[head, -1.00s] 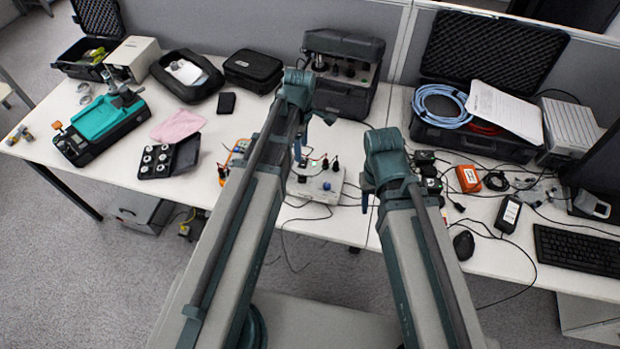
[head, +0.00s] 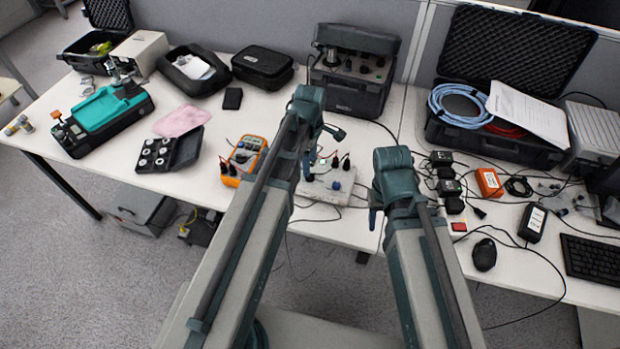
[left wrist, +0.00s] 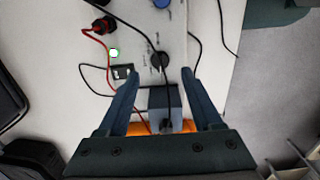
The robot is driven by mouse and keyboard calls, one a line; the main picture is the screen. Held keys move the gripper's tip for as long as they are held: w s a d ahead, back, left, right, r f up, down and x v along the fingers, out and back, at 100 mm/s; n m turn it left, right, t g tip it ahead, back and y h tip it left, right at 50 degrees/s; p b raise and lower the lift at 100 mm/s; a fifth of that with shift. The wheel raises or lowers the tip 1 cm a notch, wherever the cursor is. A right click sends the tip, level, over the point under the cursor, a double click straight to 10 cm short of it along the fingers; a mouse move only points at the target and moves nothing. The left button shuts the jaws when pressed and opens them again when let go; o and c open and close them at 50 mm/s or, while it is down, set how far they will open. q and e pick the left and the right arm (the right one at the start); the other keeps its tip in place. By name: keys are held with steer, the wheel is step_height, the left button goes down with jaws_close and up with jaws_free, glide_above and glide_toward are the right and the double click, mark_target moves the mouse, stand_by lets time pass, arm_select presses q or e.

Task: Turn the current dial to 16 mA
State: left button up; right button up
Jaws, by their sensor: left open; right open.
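A pale control box (head: 318,193) sits near the table's front edge, with a blue knob (head: 336,186) and red and black plugs on top. In the left wrist view its panel (left wrist: 140,35) shows the blue knob (left wrist: 162,3) at the top edge, a black knob (left wrist: 160,60), a lit green light and a small switch. The scale marks are too small to read. My left gripper (head: 320,150) is open above the box; in the wrist view its fingertips (left wrist: 157,78) straddle the area just below the black knob, apparently not touching it. My right gripper (head: 375,210) is open and empty, right of the box.
An orange multimeter (head: 243,158) lies left of the box, partly behind my left arm. A dark instrument case (head: 350,95) stands behind. Cables run across the panel and table. Black adapters (head: 445,175) and an orange block (head: 488,182) lie to the right.

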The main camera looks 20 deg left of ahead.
arm_select(q)
step_height(320, 180, down, 5)
steer(key=b, duration=0.3)
steer(key=shift+r+b, duration=0.1)
steer(key=shift+b, duration=0.25)
arm_select(e)
step_height(320, 180, down, 5)
steer(key=shift+r, duration=0.1)
arm_select(q)
jaws_close()
